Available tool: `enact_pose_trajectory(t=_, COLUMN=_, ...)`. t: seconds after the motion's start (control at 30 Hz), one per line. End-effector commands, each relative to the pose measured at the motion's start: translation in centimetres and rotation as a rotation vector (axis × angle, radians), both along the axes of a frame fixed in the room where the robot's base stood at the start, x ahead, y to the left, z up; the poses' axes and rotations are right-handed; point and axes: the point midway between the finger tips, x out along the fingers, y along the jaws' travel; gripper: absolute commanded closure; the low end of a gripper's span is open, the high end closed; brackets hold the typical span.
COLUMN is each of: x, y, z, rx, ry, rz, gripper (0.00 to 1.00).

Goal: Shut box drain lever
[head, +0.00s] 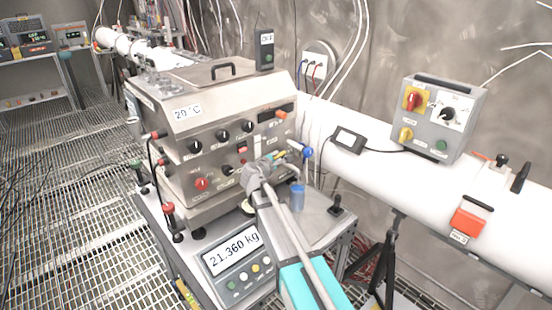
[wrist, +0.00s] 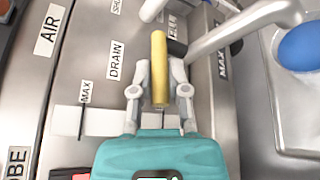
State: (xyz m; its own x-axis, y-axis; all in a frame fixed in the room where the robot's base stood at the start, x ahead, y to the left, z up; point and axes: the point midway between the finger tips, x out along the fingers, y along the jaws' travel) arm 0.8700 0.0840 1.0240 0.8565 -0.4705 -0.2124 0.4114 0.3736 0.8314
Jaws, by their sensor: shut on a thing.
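The steel box (head: 220,130) stands on a cart in the middle of the head view, with knobs and valves on its front. The yellow lever handle (wrist: 159,60) beside the DRAIN label (wrist: 115,60) is the drain lever. In the wrist view it points lengthwise up the picture. My gripper (wrist: 160,88) is shut on this yellow handle, one finger on each side. In the head view my gripper (head: 262,172) is at the box's right front, and my arm hides part of the valve there.
A blue-tipped lever (head: 307,153) is close on the right. A blue cylinder (head: 297,196) stands below it. The scale display (head: 233,258) reads 21.360 kg. A white pipe (head: 380,180) runs behind on the right, with a grey control box (head: 440,118) on it.

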Motion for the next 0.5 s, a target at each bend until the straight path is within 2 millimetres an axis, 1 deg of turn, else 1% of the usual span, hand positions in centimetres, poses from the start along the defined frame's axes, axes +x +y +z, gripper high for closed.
enact_pose_trajectory(t=0.17, x=0.18, y=0.11, z=-0.03, rx=0.000, ry=0.001, rz=-0.020, gripper=1.00)
enact_pose_trajectory(t=0.5, x=0.44, y=0.29, z=-0.02, rx=0.001, ry=0.000, rz=-0.122, gripper=1.00)
